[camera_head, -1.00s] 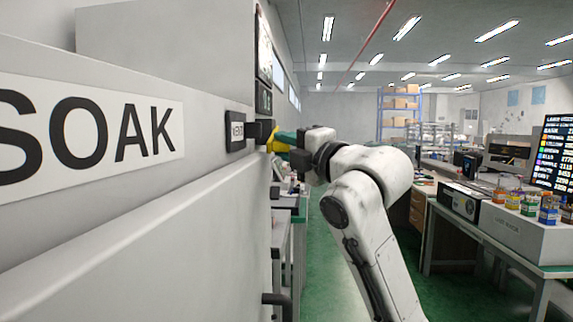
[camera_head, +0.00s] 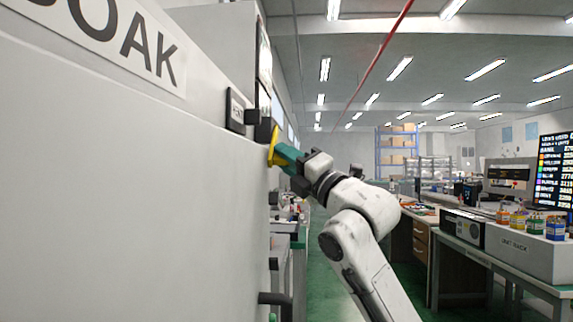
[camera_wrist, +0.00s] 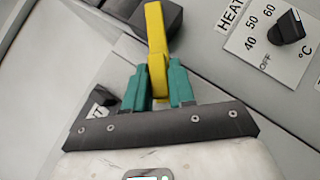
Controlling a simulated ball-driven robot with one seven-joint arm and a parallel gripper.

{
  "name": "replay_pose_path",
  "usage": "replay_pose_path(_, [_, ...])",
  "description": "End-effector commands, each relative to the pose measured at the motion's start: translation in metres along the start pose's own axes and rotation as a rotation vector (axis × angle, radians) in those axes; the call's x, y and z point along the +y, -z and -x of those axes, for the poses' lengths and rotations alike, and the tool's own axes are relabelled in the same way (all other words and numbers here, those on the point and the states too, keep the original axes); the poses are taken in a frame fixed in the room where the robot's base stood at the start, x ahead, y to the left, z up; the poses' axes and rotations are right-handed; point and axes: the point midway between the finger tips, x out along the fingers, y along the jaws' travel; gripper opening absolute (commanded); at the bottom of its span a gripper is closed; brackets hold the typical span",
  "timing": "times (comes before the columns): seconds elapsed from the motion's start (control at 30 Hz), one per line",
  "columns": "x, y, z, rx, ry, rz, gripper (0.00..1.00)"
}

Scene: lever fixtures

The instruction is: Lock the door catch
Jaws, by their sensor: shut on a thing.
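The door catch is a yellow lever (camera_head: 273,146) on a black mount (camera_head: 263,130), at the right edge of the large grey machine's front. In the wrist view the lever (camera_wrist: 155,35) runs from the black mount (camera_wrist: 174,17) down between my teal fingers. My gripper (camera_head: 288,155) is shut on the lever's free end, and it also shows in the wrist view (camera_wrist: 158,82). The fingers hide part of the lever's end. In the head view the lever slopes steeply downward from its mount.
A heat dial (camera_wrist: 286,28) with temperature marks sits right of the lever in the wrist view. A dark bar handle (camera_head: 275,298) sticks out low on the machine. Benches with a rack of jars (camera_head: 530,250) stand at the right. Green floor between is clear.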

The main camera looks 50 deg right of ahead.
Motion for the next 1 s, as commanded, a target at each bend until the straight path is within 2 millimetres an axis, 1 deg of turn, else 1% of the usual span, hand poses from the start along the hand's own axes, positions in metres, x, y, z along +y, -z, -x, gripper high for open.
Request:
replay_pose_path(0.03, [-0.003,0.001,0.001,0.001,0.003,0.002,0.00])
replay_pose_path(0.33, [-0.003,0.001,0.000,0.001,0.005,0.002,0.00])
replay_pose_path(0.37, [-0.003,0.001,0.000,0.001,0.005,0.002,0.26])
replay_pose_path(0.5, [-0.003,0.001,0.000,0.001,0.004,0.002,0.40])
replay_pose_path(0.57, [-0.003,0.000,0.000,0.001,0.004,0.002,0.45])
replay_pose_path(0.83, [-0.002,0.000,0.002,0.000,0.002,0.002,0.45])
replay_pose_path(0.93, [-0.002,-0.001,0.010,-0.001,0.002,0.003,0.45])
replay_pose_path(1.0, [-0.002,-0.001,0.020,-0.001,0.003,0.002,0.45])
